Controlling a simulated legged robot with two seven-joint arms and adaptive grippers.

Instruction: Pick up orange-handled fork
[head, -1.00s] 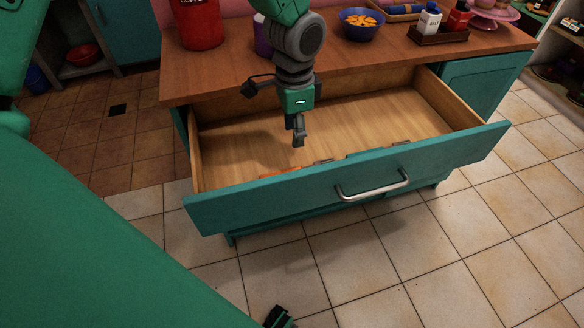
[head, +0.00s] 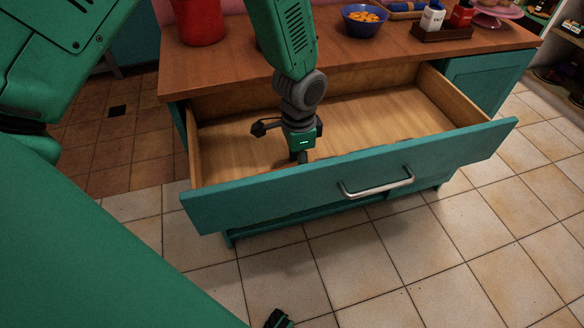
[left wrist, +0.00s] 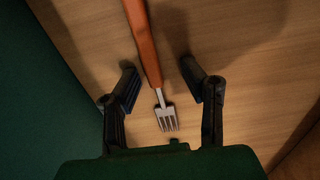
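The orange-handled fork (left wrist: 144,45) lies flat on the drawer's wooden bottom in the left wrist view, with its metal tines (left wrist: 167,120) toward the gripper's base. My left gripper (left wrist: 161,83) is open, with one finger on each side of the fork and a gap to both. In the head view my left gripper (head: 302,157) is down inside the open drawer (head: 376,119), close behind its front panel, and its fingers are mostly hidden. The fork is hidden by that panel in the head view. A dark gripper tip (head: 279,318) at the bottom edge appears to be my right one.
The teal drawer front (head: 345,181) with its metal handle (head: 377,186) stands close in front of my left gripper. The countertop above holds a blue bowl (head: 364,27) and a red canister (head: 199,20). The drawer's right half looks clear.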

